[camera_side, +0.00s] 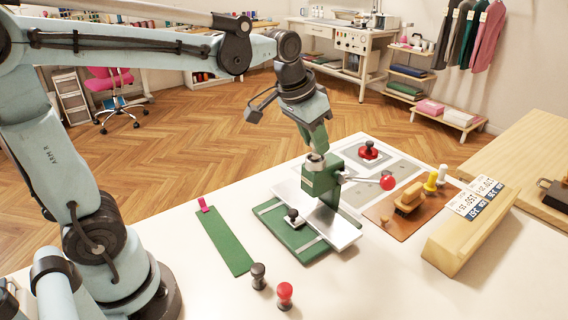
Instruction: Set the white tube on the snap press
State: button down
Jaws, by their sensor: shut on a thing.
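The snap press (319,181) is a green upright machine with a side lever ending in a red ball. It stands on the white table, with a pale metal plate and a green base around its foot. My gripper (316,150) points down directly over the press head. It is shut on a small pale piece (316,160), apparently the white tube, at the top of the press. The jaws hide much of this piece, and I cannot tell whether it rests on the press. A separate white peg (442,174) stands on the brown board at right.
A green strip (225,240) lies left of the press. A black-knobbed stamp (259,276) and a red-knobbed one (285,295) stand at the front. The brown board (384,214) and a wooden block with number cards (462,240) are at right. The front right table is clear.

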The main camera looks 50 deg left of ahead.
jog(key=shift+f, duration=0.4)
jog(key=c, duration=1.1)
grip_release()
jog(key=shift+c, duration=0.2)
jog(key=v, duration=1.1)
jog(key=s+f+t, duration=0.1)
jog(key=s+f, duration=0.2)
jog(key=f, duration=0.4)
jog(key=s+f+t, duration=0.1)
jog(key=s+f, duration=0.2)
jog(key=f, duration=0.4)
jog(key=shift+s+n+t, duration=0.3)
jog(key=shift+n, duration=0.1)
